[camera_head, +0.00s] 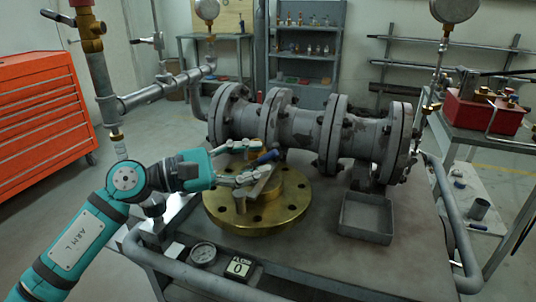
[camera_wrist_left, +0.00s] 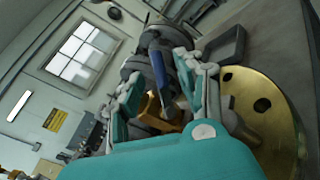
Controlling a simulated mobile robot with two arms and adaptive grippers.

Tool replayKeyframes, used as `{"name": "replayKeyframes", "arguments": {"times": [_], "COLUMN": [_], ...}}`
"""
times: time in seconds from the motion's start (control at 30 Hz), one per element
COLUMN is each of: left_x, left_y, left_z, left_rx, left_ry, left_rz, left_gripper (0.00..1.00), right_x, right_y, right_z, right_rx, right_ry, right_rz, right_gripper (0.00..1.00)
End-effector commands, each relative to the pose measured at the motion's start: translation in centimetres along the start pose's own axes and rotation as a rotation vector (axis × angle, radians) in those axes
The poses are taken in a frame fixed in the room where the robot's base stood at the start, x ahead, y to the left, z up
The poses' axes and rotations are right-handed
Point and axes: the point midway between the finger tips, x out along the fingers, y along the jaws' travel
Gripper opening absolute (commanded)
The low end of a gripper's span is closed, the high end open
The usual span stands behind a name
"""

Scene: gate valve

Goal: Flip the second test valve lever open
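A lever with a blue handle (camera_head: 264,158) stands over the brass flange (camera_head: 235,212) on the table, in front of the grey pipe. My left gripper (camera_head: 252,163) reaches in from the left with its two fingers spread, just short of or around the lever. In the left wrist view the blue handle (camera_wrist_left: 160,74) shows between the spread fingers, with a brass body (camera_wrist_left: 152,112) below it. I cannot tell whether a finger touches it. Another dark lever (camera_head: 51,15) sits on a brass valve at the upper left. Which lever is the second test valve's is unclear. My right gripper is not in view.
A large grey flanged pipe (camera_head: 302,127) lies behind the brass flange. A red cabinet (camera_head: 40,115) is left; a red box (camera_head: 485,112) is right.

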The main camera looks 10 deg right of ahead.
Motion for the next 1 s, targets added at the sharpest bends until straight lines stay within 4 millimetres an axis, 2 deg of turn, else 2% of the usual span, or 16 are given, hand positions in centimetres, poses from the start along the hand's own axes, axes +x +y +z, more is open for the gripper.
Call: {"name": "replayKeyframes", "arguments": {"times": [0.03, 0.2, 0.57, 0.87, 1.0], "left_x": [0.9, 2.7, 3.2, 3.2, 3.2], "left_y": [0.1, 0.0, 0.0, 0.0, 0.0], "left_z": [0.1, 0.0, 0.0, 0.0, 0.0], "left_rx": [0.000, 0.000, 0.000, 0.000, 0.000], "left_ry": [-0.002, -0.001, 0.000, 0.000, 0.000], "left_rz": [-0.001, 0.000, 0.001, 0.001, 0.001], "left_gripper": [0.37, 0.37, 0.37, 0.01, 0.00], "right_x": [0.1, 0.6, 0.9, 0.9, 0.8], "right_y": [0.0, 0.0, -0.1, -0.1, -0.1], "right_z": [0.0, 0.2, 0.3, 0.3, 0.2], "right_rx": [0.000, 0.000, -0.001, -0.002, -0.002], "right_ry": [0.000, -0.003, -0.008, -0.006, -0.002], "right_rz": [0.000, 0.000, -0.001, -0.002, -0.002], "right_gripper": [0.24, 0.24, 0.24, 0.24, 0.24]}}
